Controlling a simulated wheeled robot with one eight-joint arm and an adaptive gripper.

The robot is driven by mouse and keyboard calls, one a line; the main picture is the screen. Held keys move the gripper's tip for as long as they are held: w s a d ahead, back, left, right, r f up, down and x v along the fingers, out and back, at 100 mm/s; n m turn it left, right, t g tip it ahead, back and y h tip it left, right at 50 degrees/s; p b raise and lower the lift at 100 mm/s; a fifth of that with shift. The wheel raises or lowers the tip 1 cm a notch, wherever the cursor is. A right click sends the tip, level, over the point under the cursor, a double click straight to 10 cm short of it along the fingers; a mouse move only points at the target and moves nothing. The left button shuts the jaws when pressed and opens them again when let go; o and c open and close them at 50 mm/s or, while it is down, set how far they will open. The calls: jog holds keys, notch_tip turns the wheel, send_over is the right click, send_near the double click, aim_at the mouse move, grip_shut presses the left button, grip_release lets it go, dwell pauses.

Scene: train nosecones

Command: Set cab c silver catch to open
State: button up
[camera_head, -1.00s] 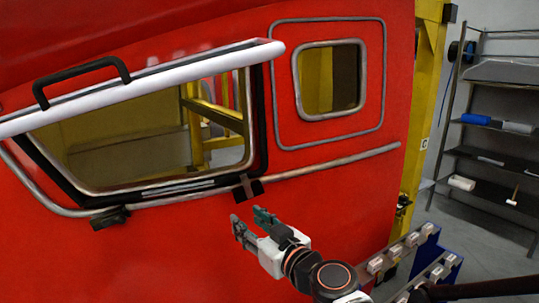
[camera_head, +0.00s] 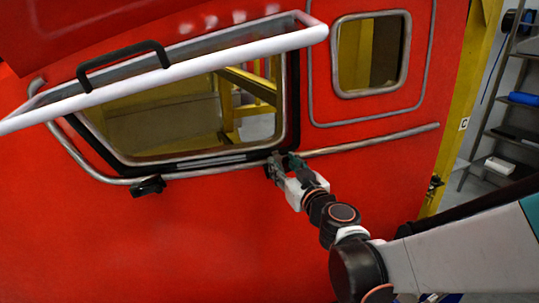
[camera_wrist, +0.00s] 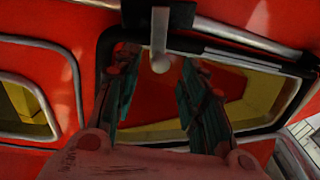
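The silver catch (camera_wrist: 160,48) shows in the wrist view as a short metal lever with a rounded end, on a black mount at the window's edge. In the head view it is at the window's lower right corner, mostly hidden by my gripper. My gripper (camera_head: 280,163) is at that corner. In the wrist view my gripper (camera_wrist: 158,75) has its two green-padded fingers spread, with the catch's rounded end between the tips. I see a gap on each side and no clear contact. The cab window (camera_head: 170,163) has a dark frame in a red wall.
A white-edged flap (camera_head: 200,67) with a black handle (camera_head: 122,58) juts out above the window. A black fitting (camera_head: 147,186) sits at the window's lower left. A metal rail (camera_head: 375,141) runs to the right. A yellow post (camera_head: 455,150) with a C sign and shelves stand farther right.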

aim_at(279, 160)
jog(key=shift+p+x, duration=0.3)
jog(key=shift+x, duration=2)
grip_shut()
